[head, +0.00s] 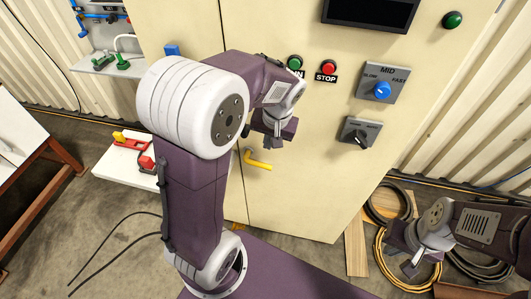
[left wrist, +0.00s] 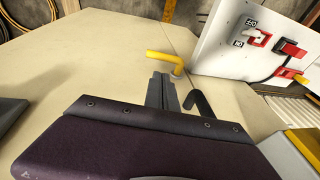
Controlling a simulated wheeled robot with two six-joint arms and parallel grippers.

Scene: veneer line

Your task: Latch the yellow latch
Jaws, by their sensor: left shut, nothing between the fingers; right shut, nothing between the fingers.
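The yellow latch (head: 258,161) is an L-shaped handle on the cream cabinet front, beside the vertical door seam. My left gripper (head: 271,145) is shut and empty, just above the latch in the head view. In the left wrist view its fingers (left wrist: 160,80) point at the latch; I cannot tell whether they touch it. My right gripper (head: 409,270) is shut and empty at the lower right, away from the latch.
The cabinet also carries a green button (head: 295,62), a red stop button (head: 328,67), a blue speed knob (head: 381,90) and a black knob (head: 362,140). A white board with red switches (left wrist: 258,38) stands beside it. Coiled hoses (head: 383,262) lie on the floor at right.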

